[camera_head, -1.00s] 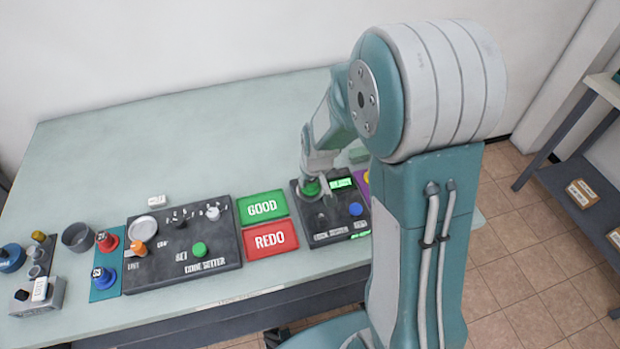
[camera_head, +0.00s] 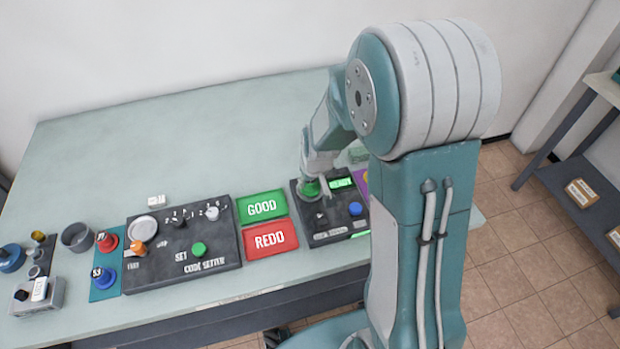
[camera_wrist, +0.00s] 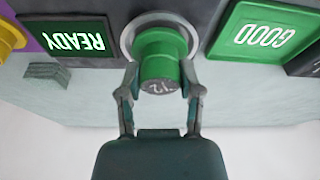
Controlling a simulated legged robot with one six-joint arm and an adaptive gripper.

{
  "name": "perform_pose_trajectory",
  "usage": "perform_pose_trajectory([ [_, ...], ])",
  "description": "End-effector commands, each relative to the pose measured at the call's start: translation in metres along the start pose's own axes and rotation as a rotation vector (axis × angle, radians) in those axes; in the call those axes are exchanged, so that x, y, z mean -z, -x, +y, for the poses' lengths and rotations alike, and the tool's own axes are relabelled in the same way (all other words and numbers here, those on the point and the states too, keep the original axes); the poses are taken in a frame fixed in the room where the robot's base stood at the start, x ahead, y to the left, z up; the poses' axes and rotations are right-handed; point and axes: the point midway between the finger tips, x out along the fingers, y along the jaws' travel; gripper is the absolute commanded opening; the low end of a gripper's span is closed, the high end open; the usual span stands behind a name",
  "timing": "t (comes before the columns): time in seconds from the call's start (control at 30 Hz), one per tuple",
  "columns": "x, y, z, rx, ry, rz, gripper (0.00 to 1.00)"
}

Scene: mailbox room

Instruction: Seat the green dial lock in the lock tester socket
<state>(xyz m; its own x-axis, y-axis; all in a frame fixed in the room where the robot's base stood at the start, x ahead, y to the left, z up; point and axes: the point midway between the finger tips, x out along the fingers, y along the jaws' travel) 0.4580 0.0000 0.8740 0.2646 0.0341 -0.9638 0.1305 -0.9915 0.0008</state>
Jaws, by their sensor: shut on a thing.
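The green dial lock (camera_wrist: 158,62) is upright between the two fingers of my gripper (camera_wrist: 160,92) in the wrist view, with a number on its end face. My gripper is shut on it. The lock sits at a grey ring socket (camera_wrist: 128,36) on the dark lock tester (camera_head: 332,226); whether it is fully seated I cannot tell. In the head view the green lock (camera_head: 310,188) shows just below my gripper (camera_head: 312,178), at the tester's upper left. The tester's green screen (camera_wrist: 68,40) reads READY.
The green GOOD pad (camera_head: 262,206) and red REDO pad (camera_head: 270,240) lie left of the tester. Further left are the code setter (camera_head: 215,262), a red dial (camera_head: 107,242) and a blue dial (camera_head: 104,278). The back of the table (camera_head: 180,135) is clear.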

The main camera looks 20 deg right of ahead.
Motion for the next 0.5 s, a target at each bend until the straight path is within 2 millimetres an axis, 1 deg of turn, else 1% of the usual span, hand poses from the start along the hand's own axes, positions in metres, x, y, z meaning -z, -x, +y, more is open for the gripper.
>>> perform_pose_trajectory([
  [0.3,-0.0024,-0.0079,-0.0001,0.0,-0.001,-0.001,0.0],
  [0.5,-0.0023,-0.0079,-0.0001,0.0,0.0,0.0,0.0],
])
